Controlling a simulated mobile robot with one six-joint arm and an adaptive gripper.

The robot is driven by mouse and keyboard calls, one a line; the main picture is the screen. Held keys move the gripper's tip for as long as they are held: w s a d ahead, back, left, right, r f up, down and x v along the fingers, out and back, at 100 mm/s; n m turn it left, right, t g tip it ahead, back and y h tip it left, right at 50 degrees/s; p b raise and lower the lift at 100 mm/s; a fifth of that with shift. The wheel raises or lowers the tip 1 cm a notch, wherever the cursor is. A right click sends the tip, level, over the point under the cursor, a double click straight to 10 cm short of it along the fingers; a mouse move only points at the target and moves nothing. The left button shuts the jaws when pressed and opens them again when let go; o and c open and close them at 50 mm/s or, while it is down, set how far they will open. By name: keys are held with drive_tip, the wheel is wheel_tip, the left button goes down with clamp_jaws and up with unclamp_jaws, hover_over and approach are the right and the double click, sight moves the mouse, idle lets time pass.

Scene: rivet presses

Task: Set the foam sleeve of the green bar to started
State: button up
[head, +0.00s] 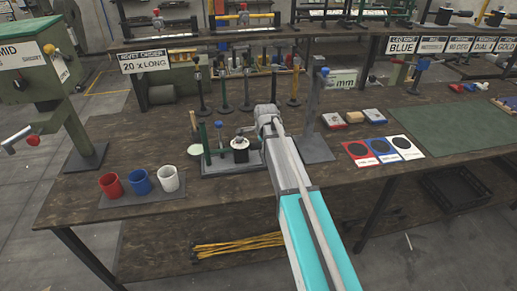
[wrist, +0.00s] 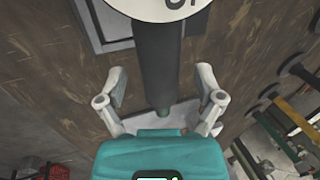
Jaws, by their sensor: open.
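A thin green upright bar (head: 205,140) stands on a dark tray left of my gripper in the head view. I cannot make out a foam sleeve on it. My gripper (head: 266,114) is over the bench just right of that tray. In the wrist view my gripper (wrist: 160,108) is open, with its fingers apart on either side of a dark round post (wrist: 160,60). The post carries a white disc (wrist: 150,8) with cut-off black lettering. I cannot tell whether the post lies between the fingers or beyond them. Green and yellow bars show at the wrist view's right edge.
A grey stand (head: 318,120) with a blue knob rises close right of my gripper. Red (head: 110,184), blue (head: 140,181) and white (head: 167,179) cups stand at the front left. The green mat (head: 450,128) at right is mostly clear.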

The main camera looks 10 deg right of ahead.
drive_tip(key=shift+w+f, duration=0.1)
drive_tip(key=shift+f, duration=0.25)
clamp_jaws()
idle(0.4)
